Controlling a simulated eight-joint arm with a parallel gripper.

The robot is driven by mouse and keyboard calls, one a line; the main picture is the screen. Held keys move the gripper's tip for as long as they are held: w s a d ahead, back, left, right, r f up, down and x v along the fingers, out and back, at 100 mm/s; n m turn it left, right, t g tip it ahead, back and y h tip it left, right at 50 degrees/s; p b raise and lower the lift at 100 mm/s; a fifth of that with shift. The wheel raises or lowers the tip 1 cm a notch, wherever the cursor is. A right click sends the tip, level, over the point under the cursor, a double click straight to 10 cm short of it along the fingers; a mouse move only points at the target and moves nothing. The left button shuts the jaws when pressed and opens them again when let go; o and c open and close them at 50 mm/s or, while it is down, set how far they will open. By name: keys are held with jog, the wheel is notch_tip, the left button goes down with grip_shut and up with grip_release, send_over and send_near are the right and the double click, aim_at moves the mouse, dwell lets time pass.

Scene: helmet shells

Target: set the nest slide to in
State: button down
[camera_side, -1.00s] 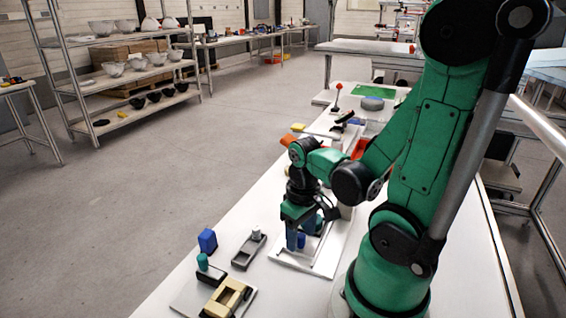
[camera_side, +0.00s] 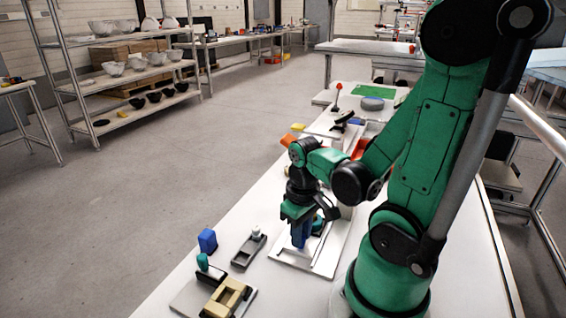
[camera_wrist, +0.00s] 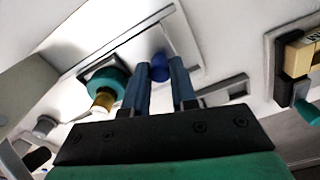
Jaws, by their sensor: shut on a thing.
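The slide's blue knob (camera_wrist: 158,66) shows in the wrist view between the tips of my two blue-grey fingers. My gripper (camera_wrist: 159,72) is shut on this knob. In the side view my gripper (camera_side: 301,243) points down over the white slide plate (camera_side: 322,264), and its fingers hide the knob. The plate has a raised rail and lies flat on the bench. A teal round part (camera_wrist: 108,82) with a yellow and white end sits on a dark base left of my fingers in the wrist view.
A red-ball lever (camera_side: 338,88) and a green mat (camera_side: 388,92) are farther back.

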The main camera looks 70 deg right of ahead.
dwell(0.8)
jog(key=d, duration=0.9)
jog(key=c, duration=0.7)
grip_release()
jog(key=shift+r, duration=0.1)
jog(key=shift+r, duration=2.7)
